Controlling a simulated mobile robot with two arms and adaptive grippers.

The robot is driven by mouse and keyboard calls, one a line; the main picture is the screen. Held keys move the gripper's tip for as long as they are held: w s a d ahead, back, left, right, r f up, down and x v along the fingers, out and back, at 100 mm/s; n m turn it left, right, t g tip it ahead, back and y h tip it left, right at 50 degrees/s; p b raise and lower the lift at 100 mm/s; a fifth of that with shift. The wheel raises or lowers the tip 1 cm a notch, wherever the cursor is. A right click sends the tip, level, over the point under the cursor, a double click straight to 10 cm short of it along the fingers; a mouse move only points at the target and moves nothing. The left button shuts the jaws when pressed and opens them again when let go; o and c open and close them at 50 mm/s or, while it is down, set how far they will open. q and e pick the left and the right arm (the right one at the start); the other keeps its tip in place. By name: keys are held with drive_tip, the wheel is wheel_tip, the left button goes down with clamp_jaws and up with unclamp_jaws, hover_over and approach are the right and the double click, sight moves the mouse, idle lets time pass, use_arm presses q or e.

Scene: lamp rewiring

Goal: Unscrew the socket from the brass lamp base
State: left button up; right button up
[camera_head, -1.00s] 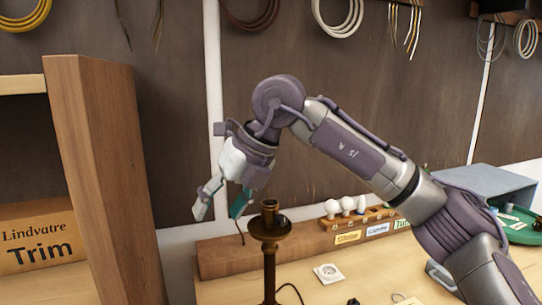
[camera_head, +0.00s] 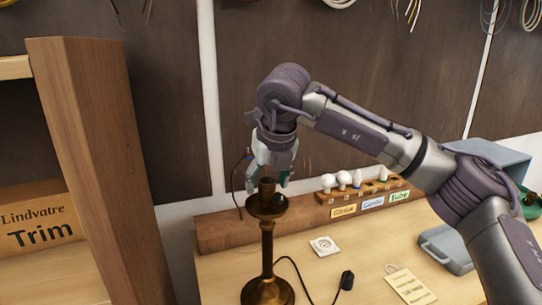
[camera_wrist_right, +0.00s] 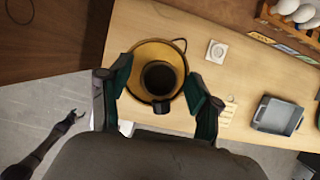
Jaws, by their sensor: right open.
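The brass lamp base (camera_head: 267,240) stands upright on the workbench, with a wide cup below its top. The socket (camera_head: 266,188) is a short dark cylinder upright in that cup. In the right wrist view the socket (camera_wrist_right: 158,78) shows end-on inside the gold cup rim (camera_wrist_right: 137,58). My right gripper (camera_head: 272,178) is pointing down at the socket, partly behind it. Its fingers are open, one on each side of the socket, with gaps visible in the wrist view (camera_wrist_right: 160,90). My left gripper (camera_wrist_right: 76,116) shows small and dark over the floor; its jaw state is unclear.
A wooden rack with white bulbs (camera_head: 344,179) stands behind at right. A wall outlet (camera_head: 323,246), a paper tag (camera_head: 409,286) and a grey tray (camera_head: 446,249) lie right of the lamp. The lamp's cord (camera_head: 310,287) runs across the bench. A tall wooden panel (camera_head: 100,160) rises at left.

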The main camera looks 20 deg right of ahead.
sight(266, 190)
drive_tip(key=shift+p+x, duration=0.3)
drive_tip(key=shift+x, duration=1.25)
